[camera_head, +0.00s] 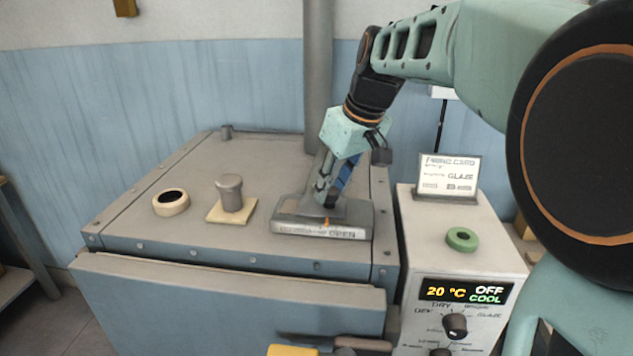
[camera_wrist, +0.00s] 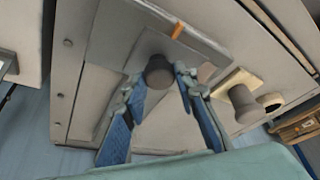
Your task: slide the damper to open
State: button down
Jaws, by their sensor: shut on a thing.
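The damper is a grey sliding plate with a round dark knob (camera_wrist: 159,72), set in a base (camera_wrist: 205,45) on top of the kiln. In the head view its labelled front strip (camera_head: 320,231) reads OPEN at the right end; the left word is too small to read. A small orange mark (camera_head: 326,223) sits near the strip's middle. My gripper (camera_head: 329,194) reaches down over the damper and is shut on the knob. In the wrist view the fingers of my gripper (camera_wrist: 160,77) stand on either side of the knob. The fingers largely hide the knob in the head view.
A grey plug (camera_head: 230,193) on a pale square and a cream ring (camera_head: 171,203) lie left on the kiln top (camera_head: 140,212). A vertical pipe (camera_head: 317,80) rises behind. The control box (camera_head: 470,262) at right shows 20 °C, OFF, COOL, with a green ring (camera_head: 462,239) and card.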

jog(key=shift+d, duration=1.1)
jog(key=c, duration=1.6)
grip_release()
jog(key=shift+s+d, duration=0.1)
jog(key=shift+d, duration=0.1)
jog(key=shift+a, duration=0.15)
jog(key=shift+r, duration=0.3)
jog(key=v, duration=1.1)
jog(key=shift+s+r, duration=0.15)
jog(key=shift+d, duration=0.3)
